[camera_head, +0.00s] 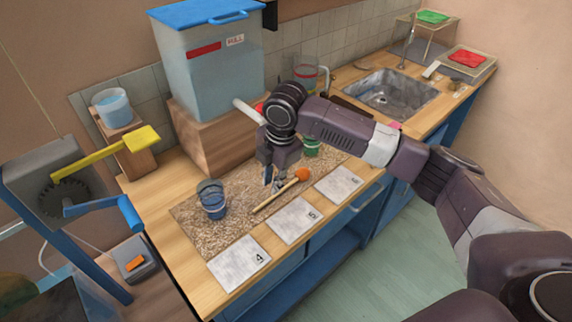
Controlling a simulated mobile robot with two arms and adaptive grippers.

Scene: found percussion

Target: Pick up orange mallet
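The orange mallet has an orange head (303,174) and a pale wooden handle (265,205). It lies slantwise on the speckled brown mat (228,236), its head toward the upper right. My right gripper (274,184) points down at the mallet's handle, close to the head end. Its fingertips look apart, with a small gap between them. Whether they touch the handle is not clear. My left gripper is not in view.
A blue cup (212,200) stands left of the mallet, and a green cup (311,147) stands behind it. Numbered tiles (240,262) line the front edge. A large tank (210,75) on a wooden block stands behind. A sink (390,93) is farther right.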

